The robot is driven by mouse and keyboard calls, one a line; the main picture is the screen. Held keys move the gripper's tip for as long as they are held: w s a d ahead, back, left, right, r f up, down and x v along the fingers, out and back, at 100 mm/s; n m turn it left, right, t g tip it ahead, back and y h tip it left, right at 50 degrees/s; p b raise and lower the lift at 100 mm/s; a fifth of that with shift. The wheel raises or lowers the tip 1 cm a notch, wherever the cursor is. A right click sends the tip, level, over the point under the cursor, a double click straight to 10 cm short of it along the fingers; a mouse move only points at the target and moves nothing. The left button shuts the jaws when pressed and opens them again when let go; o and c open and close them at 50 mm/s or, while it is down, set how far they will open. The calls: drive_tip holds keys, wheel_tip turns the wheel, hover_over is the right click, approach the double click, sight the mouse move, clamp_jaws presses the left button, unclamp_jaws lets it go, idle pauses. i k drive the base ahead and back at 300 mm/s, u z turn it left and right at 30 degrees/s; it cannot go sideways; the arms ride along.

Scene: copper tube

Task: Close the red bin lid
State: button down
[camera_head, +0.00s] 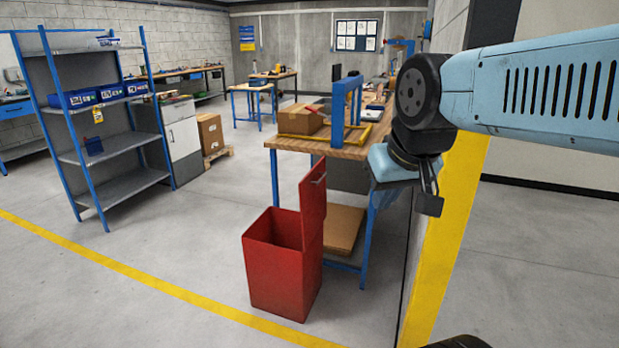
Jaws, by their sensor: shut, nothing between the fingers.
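The red bin (274,268) stands on the floor left of centre, with its top open and its dark inside showing. Its red lid (312,208) stands upright along the bin's right side, with a small metal handle (318,180) near its top. My arm comes in from the right. My gripper (429,206) hangs at its end, shut and empty, to the right of the lid and clearly apart from it in the picture. The fingers are small and dark, so their detail is hard to see.
A wooden-topped workbench (340,149) with blue legs stands right behind the bin. A cardboard box (300,119) is on it. A brown board (342,230) lies low under the bench. A blue-framed shelf (115,188) stands at left. The floor left of the bin is clear.

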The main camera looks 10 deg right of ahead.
sight(312, 188)
drive_tip(key=u, duration=0.25)
drive_tip(key=i, duration=1.6)
drive_tip(key=z, duration=0.75)
drive_tip(key=k, duration=0.9)
drive_tip(key=z, duration=0.15)
drive_tip(key=i, duration=0.9)
drive_tip(key=u, duration=0.1)
